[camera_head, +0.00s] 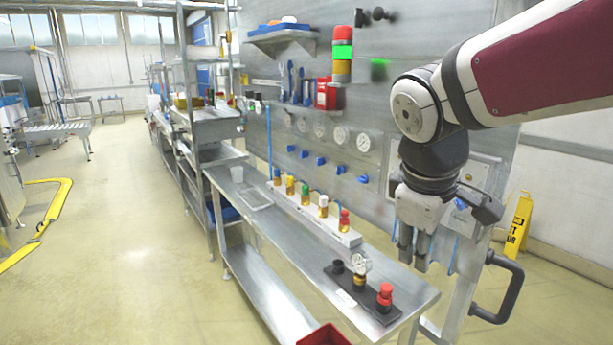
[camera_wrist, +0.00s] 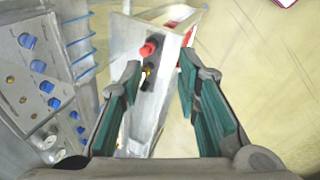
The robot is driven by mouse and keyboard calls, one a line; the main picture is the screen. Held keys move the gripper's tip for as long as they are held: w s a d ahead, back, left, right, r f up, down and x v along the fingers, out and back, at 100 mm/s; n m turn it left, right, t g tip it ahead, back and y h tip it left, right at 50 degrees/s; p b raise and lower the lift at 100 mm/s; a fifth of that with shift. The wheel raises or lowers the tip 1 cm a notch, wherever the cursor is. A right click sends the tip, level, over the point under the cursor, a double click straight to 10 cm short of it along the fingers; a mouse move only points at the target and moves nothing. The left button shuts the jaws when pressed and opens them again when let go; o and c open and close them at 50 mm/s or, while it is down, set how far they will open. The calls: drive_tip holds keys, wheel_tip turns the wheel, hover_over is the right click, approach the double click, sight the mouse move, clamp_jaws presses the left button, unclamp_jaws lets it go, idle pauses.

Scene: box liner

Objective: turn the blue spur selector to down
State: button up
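Several blue selectors sit in a row on the grey wall panel, such as one blue selector (camera_head: 340,168) in the head view and one blue selector (camera_wrist: 38,66) at the left of the wrist view. I cannot tell which is the spur selector, and the handle positions are too small to read. My gripper (camera_head: 413,254) points down above the right end of the steel bench, right of the row of selectors and apart from them. In the wrist view my gripper (camera_wrist: 158,70) is open, with nothing between its fingers.
The steel bench (camera_head: 266,222) runs below the panel, bearing a strip of coloured knobs (camera_head: 305,195) and a black box with a red button (camera_head: 385,292). A red bin (camera_head: 325,335) is at the front. A black handle (camera_head: 512,290) stands out at right.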

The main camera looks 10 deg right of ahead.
drive_tip(key=w+d+f+n+h, duration=0.1)
drive_tip(key=w+d+n+h, duration=0.25)
drive_tip(key=w, duration=0.35)
drive_tip(key=w+d+f+n+g+h, duration=0.1)
drive_tip(key=w+d+f+n+h, duration=0.15)
drive_tip(key=w+n, duration=0.35)
drive_tip(key=w+d+f+n+h, duration=0.1)
drive_tip(key=w+d+n+h, duration=0.2)
drive_tip(key=w, duration=0.6)
drive_tip(key=w+a+f+n+t+h+b, duration=0.1)
drive_tip(key=w+a+n+t+h, duration=0.1)
drive_tip(key=w+n, duration=0.5)
drive_tip(key=w+a+f+n+t+h, duration=0.1)
drive_tip(key=w+f+n+t+h, duration=0.15)
drive_tip(key=w+n, duration=0.4)
drive_tip(key=w+d+m, duration=0.1)
drive_tip(key=w+d, duration=0.5)
drive_tip(key=d, duration=0.6)
drive_tip(key=shift+w+d+r, duration=0.15)
drive_tip(key=shift+d+r, duration=0.15)
drive_tip(key=shift+r, duration=0.05)
drive_tip(key=shift+c, duration=0.2)
clamp_jaws()
